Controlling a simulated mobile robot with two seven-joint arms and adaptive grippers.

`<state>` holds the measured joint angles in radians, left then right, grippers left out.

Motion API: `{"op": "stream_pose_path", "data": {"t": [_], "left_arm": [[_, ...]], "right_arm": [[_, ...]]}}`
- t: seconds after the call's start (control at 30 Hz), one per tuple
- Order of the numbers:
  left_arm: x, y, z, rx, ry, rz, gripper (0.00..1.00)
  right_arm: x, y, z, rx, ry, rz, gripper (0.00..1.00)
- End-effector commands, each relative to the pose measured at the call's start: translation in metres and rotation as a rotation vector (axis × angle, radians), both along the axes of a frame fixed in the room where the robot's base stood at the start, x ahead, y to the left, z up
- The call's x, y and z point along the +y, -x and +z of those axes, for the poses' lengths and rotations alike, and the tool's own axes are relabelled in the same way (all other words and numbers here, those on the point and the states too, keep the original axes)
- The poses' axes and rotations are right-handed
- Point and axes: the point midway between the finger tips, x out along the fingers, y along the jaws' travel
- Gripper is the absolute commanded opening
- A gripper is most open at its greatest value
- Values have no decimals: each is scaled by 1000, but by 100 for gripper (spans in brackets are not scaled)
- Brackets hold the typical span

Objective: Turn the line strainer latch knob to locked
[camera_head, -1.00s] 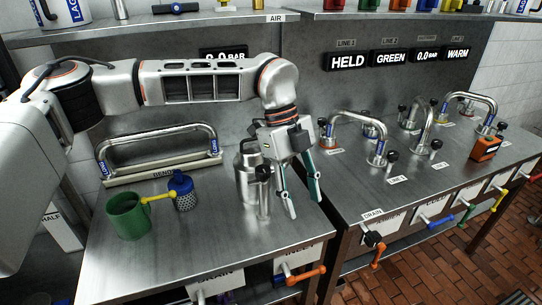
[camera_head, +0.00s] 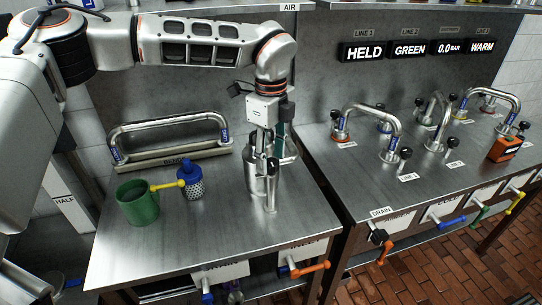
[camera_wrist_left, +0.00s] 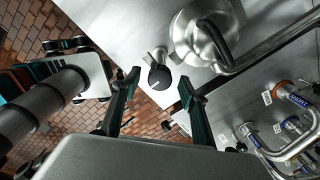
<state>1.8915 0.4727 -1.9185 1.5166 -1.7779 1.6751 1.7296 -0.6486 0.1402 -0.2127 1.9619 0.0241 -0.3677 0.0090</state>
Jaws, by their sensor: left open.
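The line strainer appears to be the steel vessel (camera_head: 252,178) on the near bench. A slim steel post (camera_head: 271,190) stands in front of it, topped by a dark knob (camera_head: 272,164). In the left wrist view, the round black knob (camera_wrist_left: 159,78) has a white mark and sits beside the steel vessel (camera_wrist_left: 203,38). My left gripper (camera_wrist_left: 160,80) is open, with its dark green fingers on either side of the knob in that view; contact cannot be told. In the head view the left gripper (camera_head: 276,150) is over the vessel, its fingers partly hidden. My right gripper is not in view.
A green mug (camera_head: 138,203), a blue-topped perforated cylinder with a yellow handle (camera_head: 190,182) and a steel pipe handle (camera_head: 165,128) are to the left on the bench. Curved pipes (camera_head: 370,118) stand on the right bench.

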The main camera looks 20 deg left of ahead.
Motion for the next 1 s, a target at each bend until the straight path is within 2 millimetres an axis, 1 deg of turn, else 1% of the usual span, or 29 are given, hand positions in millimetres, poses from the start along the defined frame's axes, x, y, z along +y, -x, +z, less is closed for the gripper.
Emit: {"op": "stream_pose_path", "data": {"t": [0.1, 0.37, 0.4, 0.47, 0.5, 0.53, 0.77, 1.0], "left_arm": [[0, 0, -6, 0, 0, 0, 44], [0, 0, -7, 0, 0, -1, 44], [0, 0, -7, 0, 0, -1, 33], [0, 0, -7, 0, 1, -1, 18], [0, 0, -7, 0, 1, -1, 7], [0, 0, -7, 0, 1, -1, 5], [0, 0, -7, 0, 1, -8, 5], [0, 0, -7, 0, 1, -85, 5]], "right_arm": [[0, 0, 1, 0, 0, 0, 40], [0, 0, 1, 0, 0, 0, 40], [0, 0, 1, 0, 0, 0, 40], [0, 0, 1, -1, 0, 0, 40], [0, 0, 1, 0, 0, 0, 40], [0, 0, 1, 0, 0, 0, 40], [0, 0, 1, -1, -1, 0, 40], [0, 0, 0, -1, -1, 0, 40]]}}
